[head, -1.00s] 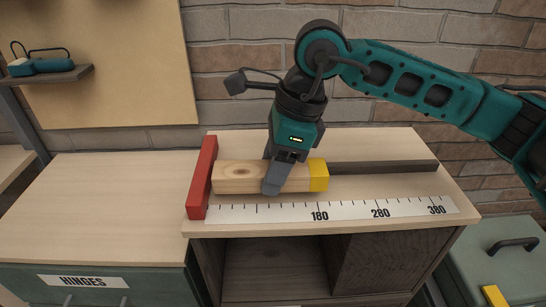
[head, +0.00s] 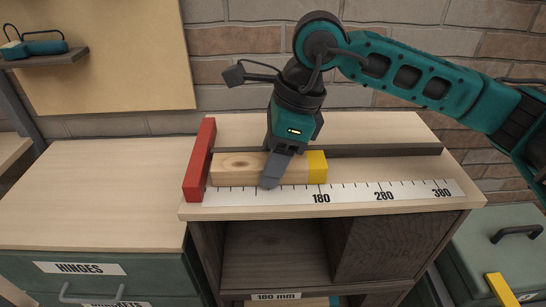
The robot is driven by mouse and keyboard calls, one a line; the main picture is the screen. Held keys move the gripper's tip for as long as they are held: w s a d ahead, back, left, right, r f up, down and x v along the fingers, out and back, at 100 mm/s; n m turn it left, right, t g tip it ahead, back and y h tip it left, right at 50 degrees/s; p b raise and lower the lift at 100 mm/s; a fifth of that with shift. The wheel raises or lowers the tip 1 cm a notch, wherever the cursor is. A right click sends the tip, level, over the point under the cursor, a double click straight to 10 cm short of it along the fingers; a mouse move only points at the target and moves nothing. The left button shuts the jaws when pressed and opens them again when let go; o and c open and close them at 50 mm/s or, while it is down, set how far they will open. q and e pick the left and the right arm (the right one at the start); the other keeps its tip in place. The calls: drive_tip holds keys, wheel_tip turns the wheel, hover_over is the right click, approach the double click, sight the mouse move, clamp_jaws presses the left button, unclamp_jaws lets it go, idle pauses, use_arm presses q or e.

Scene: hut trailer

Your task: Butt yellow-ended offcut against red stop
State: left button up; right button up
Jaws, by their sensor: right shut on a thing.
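A pale wooden offcut (head: 237,166) with a yellow right end (head: 317,167) lies lengthwise on the worktop above the printed scale (head: 350,194). Its yellow end is near the 180 mark. The red stop (head: 200,160) stands at its left. The offcut's plain left end is very close to the stop; I cannot tell whether they touch. My right gripper (head: 272,180) comes from above and is shut on the offcut near its middle, hiding part of it. My left gripper is not in view.
A dark fence (head: 390,150) runs along the worktop (head: 390,128) behind the offcut. A lower bench (head: 90,195) with labelled drawers is at left. Open shelves (head: 270,250) are below. A green case (head: 510,235) stands at lower right. The worktop right of the offcut is clear.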

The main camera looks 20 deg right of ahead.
drive_tip(key=shift+w+a, duration=0.2)
drive_tip(key=shift+a, duration=0.4)
drive_tip(key=o, duration=1.2)
drive_tip(key=shift+r, duration=0.15)
drive_tip(key=shift+w+d+r, duration=0.1)
drive_tip(key=shift+d+r, duration=0.05)
drive_tip(key=shift+r, duration=0.15)
drive_tip(key=v, duration=1.2)
drive_tip(key=shift+s, duration=0.3)
